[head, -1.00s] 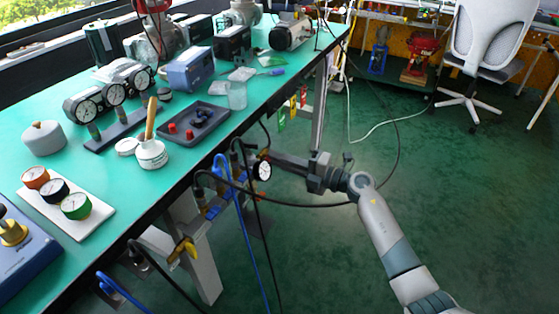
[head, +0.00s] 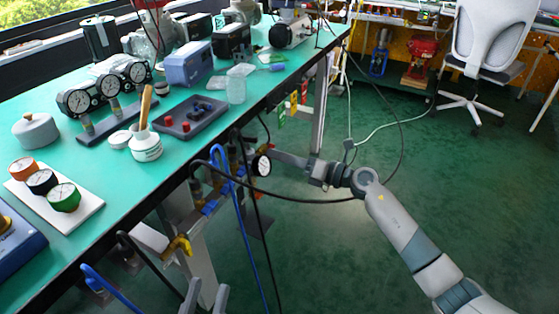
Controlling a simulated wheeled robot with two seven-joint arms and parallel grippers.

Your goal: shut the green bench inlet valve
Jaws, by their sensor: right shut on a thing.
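A row of pipework with valves (head: 209,206) and a small white-faced gauge (head: 261,165) hangs under the front edge of the green bench. I cannot make out a green valve handle there; blue and yellow parts show, and hoses cover some of it. My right gripper (head: 274,157) reaches in from the right beside the gauge, its tips at the pipework. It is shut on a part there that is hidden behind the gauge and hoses. My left gripper (head: 206,298) shows at the bottom edge as two grey fingers spread apart, with nothing between them, below the yellow fitting (head: 177,245).
Black and blue hoses (head: 240,215) hang in front of the pipework, one looping across my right forearm. Colored tags (head: 293,102) hang farther along the bench edge. The bench top (head: 95,165) holds gauges, a tray and a bottle.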

